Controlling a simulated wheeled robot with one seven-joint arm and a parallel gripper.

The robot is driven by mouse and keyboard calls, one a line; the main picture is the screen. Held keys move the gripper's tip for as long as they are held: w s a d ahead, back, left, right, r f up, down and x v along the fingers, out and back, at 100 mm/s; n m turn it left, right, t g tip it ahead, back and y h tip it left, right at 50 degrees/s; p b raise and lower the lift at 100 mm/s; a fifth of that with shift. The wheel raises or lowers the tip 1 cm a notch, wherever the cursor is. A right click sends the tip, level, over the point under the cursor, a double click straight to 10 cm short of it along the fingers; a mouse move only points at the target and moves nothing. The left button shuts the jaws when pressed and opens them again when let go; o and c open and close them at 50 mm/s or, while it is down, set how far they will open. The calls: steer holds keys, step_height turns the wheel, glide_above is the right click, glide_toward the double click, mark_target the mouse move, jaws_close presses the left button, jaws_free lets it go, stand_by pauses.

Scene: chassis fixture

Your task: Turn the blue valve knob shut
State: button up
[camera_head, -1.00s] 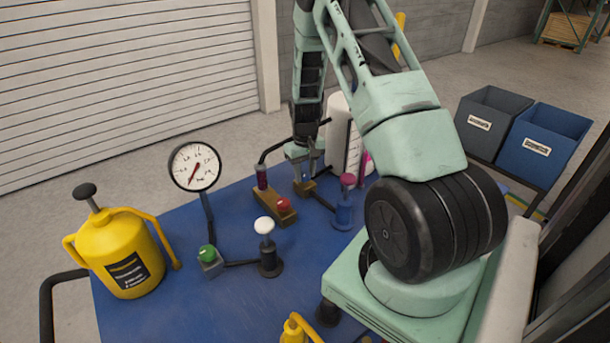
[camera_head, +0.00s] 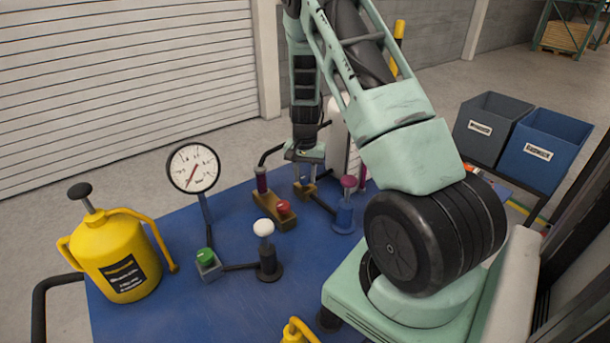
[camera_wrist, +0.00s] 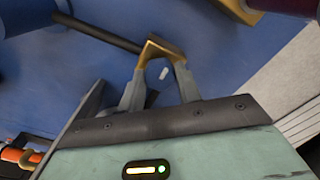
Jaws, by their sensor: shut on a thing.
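My gripper (camera_head: 305,180) reaches down at the far side of the blue bench. In the wrist view its fingers (camera_wrist: 160,66) are shut on a brass-coloured angled fitting (camera_wrist: 162,46), with a dark pipe running off to the left. The fitting (camera_head: 299,191) is partly hidden by my fingers in the head view. A blue rounded part (camera_wrist: 22,14) shows at the top left of the wrist view. I cannot tell which part is the blue knob.
A brass block with a red button (camera_head: 284,207) sits left of my gripper. A white-capped post (camera_head: 265,230), a green button (camera_head: 205,256), a gauge (camera_head: 193,168) and a yellow can (camera_head: 117,258) stand further left. Two bins (camera_head: 544,146) stand at the right, beyond the bench.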

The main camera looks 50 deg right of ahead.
mark_target(305, 177)
steer(key=shift+m, duration=0.3)
steer(key=o, duration=1)
steer(key=shift+c, duration=0.2)
step_height(305, 177, up, 18)
steer(key=b, duration=0.3)
steer(key=shift+f, duration=0.25)
